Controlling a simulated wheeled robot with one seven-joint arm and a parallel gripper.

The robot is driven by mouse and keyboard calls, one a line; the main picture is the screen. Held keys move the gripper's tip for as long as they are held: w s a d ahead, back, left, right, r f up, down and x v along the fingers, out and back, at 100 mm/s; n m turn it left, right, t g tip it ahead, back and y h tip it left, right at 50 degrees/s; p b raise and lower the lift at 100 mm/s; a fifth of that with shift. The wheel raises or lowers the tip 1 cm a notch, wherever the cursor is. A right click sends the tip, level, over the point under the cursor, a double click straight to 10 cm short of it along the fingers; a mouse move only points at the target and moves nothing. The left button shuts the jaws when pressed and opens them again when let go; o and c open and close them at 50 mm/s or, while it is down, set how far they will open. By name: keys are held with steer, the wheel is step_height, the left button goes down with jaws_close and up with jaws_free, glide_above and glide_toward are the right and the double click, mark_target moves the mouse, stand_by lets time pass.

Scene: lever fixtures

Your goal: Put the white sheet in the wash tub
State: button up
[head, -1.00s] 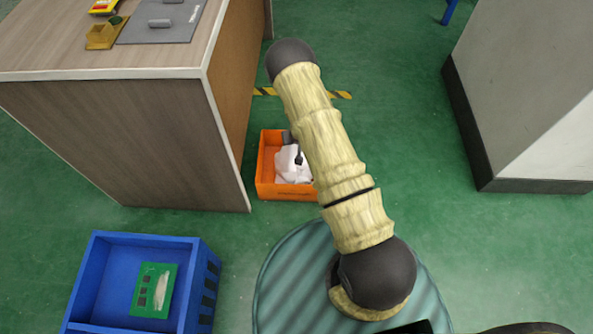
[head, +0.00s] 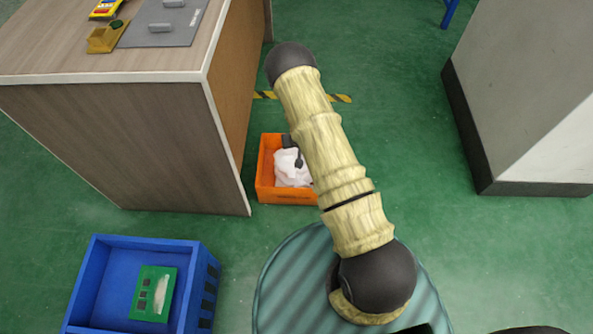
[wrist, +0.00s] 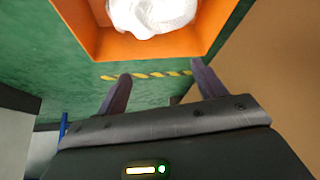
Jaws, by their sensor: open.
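The white sheet (head: 291,172) is crumpled in a heap inside an orange tub (head: 287,198) on the floor. In the wrist view the sheet (wrist: 150,14) lies against the inside of the orange tub (wrist: 150,48), cut off by the top edge. My gripper (wrist: 160,72) is open, its two dark fingers apart with nothing between them. In the head view my gripper (head: 294,150) shows over the tub, partly hidden behind my forearm. Whether a fingertip touches the sheet or tub cannot be told. The forearm covers the tub's right side.
A blue crate (head: 208,285) with a green board (head: 153,294) stands on the floor at lower left. A wooden workbench (head: 120,140) rises just left of the orange tub. A grey cabinet (head: 520,110) stands at right. The green floor between is clear.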

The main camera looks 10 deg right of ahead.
steer(key=o, duration=0.3)
step_height(320, 180, up, 6)
steer(key=s+g+p, duration=0.1)
steer(key=g+p, duration=0.3)
steer(key=p, duration=0.3)
steer(key=shift+s, duration=0.4)
step_height(320, 180, up, 17)
steer(key=s+p, duration=0.2)
steer(key=p, duration=0.3)
steer(key=shift+s+r, duration=0.15)
steer(key=shift+s, duration=0.15)
